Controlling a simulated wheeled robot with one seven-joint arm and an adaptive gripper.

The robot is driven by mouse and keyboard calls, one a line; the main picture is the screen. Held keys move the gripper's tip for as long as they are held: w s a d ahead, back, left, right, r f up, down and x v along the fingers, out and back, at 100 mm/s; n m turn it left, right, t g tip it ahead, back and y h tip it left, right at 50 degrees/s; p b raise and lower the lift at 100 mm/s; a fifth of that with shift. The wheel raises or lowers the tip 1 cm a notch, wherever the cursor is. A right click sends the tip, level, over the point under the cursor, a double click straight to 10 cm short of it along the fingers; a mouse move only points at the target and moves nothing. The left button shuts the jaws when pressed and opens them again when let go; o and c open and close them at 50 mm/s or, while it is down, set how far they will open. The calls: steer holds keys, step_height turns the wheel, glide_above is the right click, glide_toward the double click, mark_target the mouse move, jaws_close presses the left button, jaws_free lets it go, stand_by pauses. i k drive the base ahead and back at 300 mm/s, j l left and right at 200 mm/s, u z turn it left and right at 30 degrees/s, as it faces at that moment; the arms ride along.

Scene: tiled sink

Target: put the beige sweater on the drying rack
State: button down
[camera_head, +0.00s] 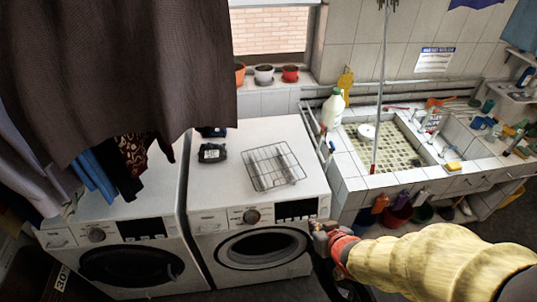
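I cannot pick out a beige sweater in this view. A wire rack (273,166) lies on top of the right washing machine; I cannot tell whether it is the drying rack. My gripper (322,236) is at the lower middle, by the front right corner of that machine. It is small and partly hidden by my own arm, which comes in from the lower right. I cannot see whether its fingers are open or shut, or whether it holds anything.
A large dark brown cloth (140,70) hangs at the upper left, with blue and patterned garments (95,175) below. Two washing machines (215,200) stand side by side. A tiled sink (385,150), a white jug (333,108) and several buckets (395,213) are at the right.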

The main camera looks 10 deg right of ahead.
mark_target(270, 159)
steer(key=i+j, duration=0.1)
steer(key=i, duration=1.15)
